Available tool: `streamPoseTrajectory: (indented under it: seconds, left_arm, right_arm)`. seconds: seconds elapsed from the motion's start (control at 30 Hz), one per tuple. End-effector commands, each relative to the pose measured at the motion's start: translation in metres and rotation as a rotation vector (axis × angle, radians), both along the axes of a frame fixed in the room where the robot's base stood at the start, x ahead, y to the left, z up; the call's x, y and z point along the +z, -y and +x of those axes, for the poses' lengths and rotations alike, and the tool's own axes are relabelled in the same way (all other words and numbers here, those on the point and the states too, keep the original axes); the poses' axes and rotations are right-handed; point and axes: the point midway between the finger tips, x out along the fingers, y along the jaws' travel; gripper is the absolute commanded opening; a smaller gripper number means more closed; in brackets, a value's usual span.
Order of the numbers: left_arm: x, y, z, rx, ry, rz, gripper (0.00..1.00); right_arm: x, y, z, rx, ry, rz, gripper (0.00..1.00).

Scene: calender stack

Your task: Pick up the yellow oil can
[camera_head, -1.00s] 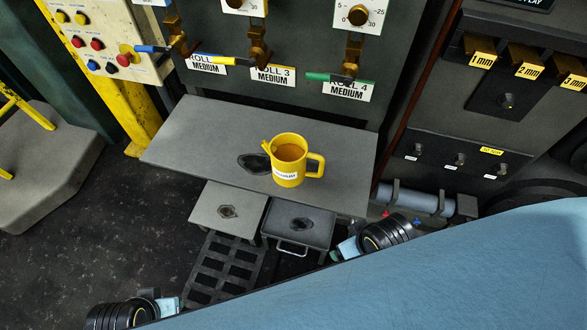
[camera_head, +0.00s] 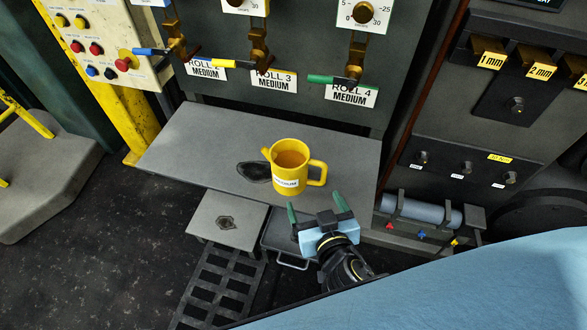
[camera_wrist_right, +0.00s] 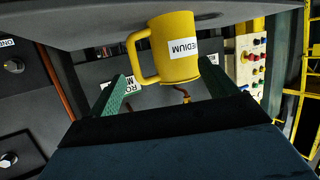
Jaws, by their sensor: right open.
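The yellow oil can (camera_head: 291,171) stands upright on the grey shelf (camera_head: 210,140), with its handle to the right, a short spout at the upper left and a white MEDIUM label. My right gripper (camera_head: 314,203) is open and empty just in front of the can, below its handle side, with green finger pads apart. In the right wrist view the can (camera_wrist_right: 176,50) shows beyond the spread fingers (camera_wrist_right: 163,88), with its handle on the left. It is not between the pads. My left gripper is out of view.
Lever valves with blue, yellow and green handles (camera_head: 333,80) hang above the shelf's back. A smaller grey plate (camera_head: 228,220) and a dark tray (camera_head: 276,232) sit lower in front. A grey roller (camera_head: 430,209) is at the right.

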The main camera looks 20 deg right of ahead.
Motion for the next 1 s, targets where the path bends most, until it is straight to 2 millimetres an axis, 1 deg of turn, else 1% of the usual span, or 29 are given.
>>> streamPoseTrajectory:
  seconds: [0.03, 0.1, 0.2, 0.27, 0.5, 0.63, 0.83, 1.0]
  left_arm:
    - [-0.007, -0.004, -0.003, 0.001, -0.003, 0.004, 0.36]
    - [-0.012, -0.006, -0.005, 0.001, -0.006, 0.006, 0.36]
    - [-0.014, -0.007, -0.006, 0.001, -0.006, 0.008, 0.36]
    - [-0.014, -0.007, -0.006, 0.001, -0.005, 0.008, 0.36]
    - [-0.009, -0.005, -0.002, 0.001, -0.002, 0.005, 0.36]
    - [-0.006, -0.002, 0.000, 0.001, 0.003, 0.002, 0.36]
    - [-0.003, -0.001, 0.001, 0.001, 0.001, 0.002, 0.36]
    - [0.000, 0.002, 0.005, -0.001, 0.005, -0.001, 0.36]
  right_arm:
    - [0.000, -0.009, 0.001, 0.027, 0.019, 0.007, 0.85]
    - [0.000, -0.017, 0.003, 0.052, 0.038, 0.015, 0.85]
    - [-0.002, -0.020, 0.012, 0.065, 0.049, 0.016, 0.85]
    - [-0.005, -0.020, 0.021, 0.066, 0.050, 0.016, 0.85]
    - [-0.018, -0.020, 0.062, 0.065, 0.049, 0.016, 0.85]
    - [-0.022, -0.019, 0.075, 0.063, 0.046, 0.017, 0.85]
    - [-0.025, -0.018, 0.086, 0.063, 0.046, 0.016, 0.85]
    - [-0.032, -0.017, 0.109, 0.063, 0.047, 0.013, 0.85]
